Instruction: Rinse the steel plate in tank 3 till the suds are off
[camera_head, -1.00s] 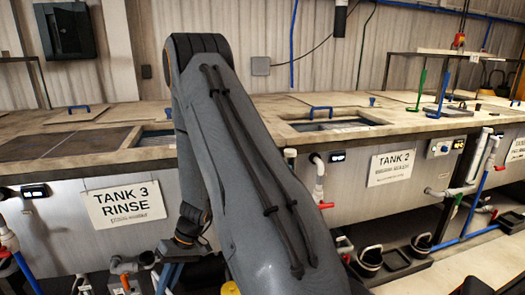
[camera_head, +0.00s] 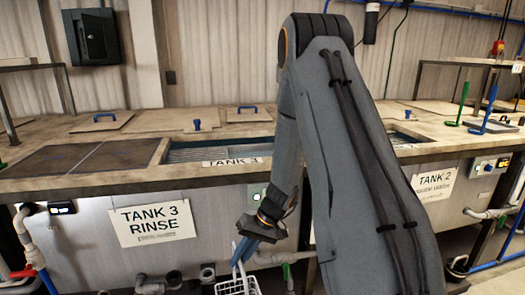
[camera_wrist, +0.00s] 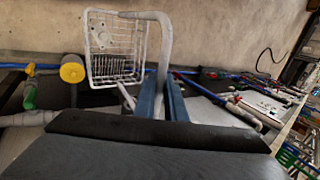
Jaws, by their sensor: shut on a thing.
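Tank 3 (camera_head: 100,242) has a "TANK 3 RINSE" sign (camera_head: 154,222) on its front. Its top has an opening (camera_head: 190,155) with a "TANK 3" label at the front lip; my arm covers its right end. My gripper (camera_head: 241,252) hangs in front of the tank, below the rim. Its blue fingers (camera_wrist: 166,98) are shut on the handle of a white wire basket (camera_wrist: 90,62). The basket's top edge also shows in the head view (camera_head: 237,286). A pale piece shows inside the basket; I cannot tell whether it is the steel plate, nor see suds.
Dark panels (camera_head: 75,161) cover the deck left of the opening. Lids with blue handles (camera_head: 103,118) lie behind. Pipes (camera_head: 30,235) and valves stick out at lower left. Tank 2's sign (camera_head: 434,186) is at the right. A wall box (camera_head: 91,37) hangs at upper left.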

